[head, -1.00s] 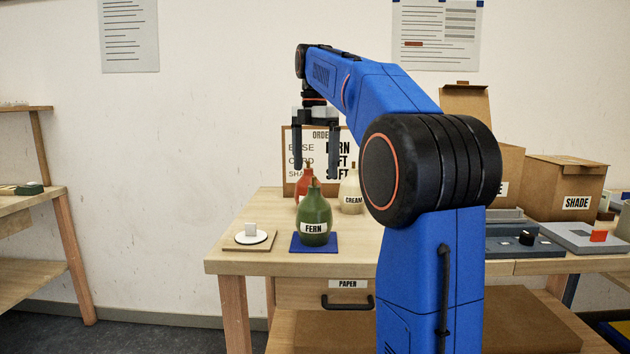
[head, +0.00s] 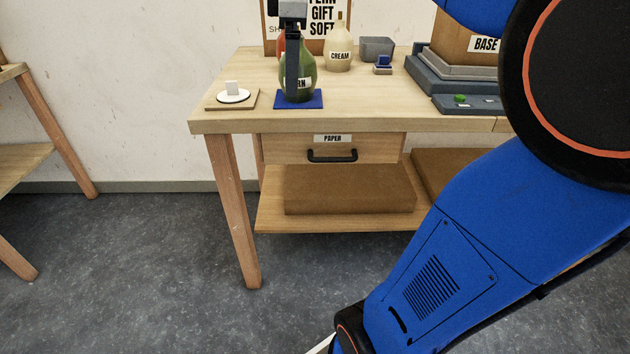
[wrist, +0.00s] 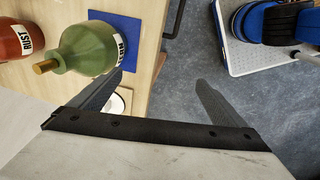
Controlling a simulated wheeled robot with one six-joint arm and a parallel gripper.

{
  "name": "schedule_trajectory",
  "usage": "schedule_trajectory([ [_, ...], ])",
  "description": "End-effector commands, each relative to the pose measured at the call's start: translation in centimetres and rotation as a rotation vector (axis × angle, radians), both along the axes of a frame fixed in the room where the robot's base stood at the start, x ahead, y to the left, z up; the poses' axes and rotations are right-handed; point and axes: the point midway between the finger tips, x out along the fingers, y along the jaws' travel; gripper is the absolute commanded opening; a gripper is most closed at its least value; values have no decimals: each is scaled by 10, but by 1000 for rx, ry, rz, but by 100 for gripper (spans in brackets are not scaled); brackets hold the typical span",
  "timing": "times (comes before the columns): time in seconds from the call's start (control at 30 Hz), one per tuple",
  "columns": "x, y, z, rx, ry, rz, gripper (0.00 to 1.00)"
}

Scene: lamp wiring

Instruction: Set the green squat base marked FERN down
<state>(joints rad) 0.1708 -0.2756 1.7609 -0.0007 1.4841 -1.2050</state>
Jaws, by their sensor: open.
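The green squat base marked FERN (head: 308,70) stands upright on the blue mat (head: 315,104) near the table's front edge. It also shows in the wrist view (wrist: 88,50), with its brass-coloured neck end toward the left and the mat (wrist: 135,28) beneath it. My gripper (head: 292,92) is seen edge-on in the head view, and its dark finger covers part of the base and label. In the wrist view my gripper (wrist: 160,80) has its fingers wide apart with nothing between them. The base lies beside the left finger, outside the gap.
A cream bottle marked CREAM (head: 339,52) and a mostly hidden red one, marked RUST in the wrist view (wrist: 14,40), stand behind. A white disc on a board (head: 232,98) is left of the mat. Grey trays (head: 455,98) are right.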

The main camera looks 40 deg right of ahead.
Motion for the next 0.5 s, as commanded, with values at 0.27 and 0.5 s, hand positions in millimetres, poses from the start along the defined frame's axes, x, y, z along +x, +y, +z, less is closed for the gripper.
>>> schedule_trajectory([
  [0.27,-77,37,-81,87,-107,-383,96],
  [0.5,-139,59,-164,201,-187,-708,96],
])
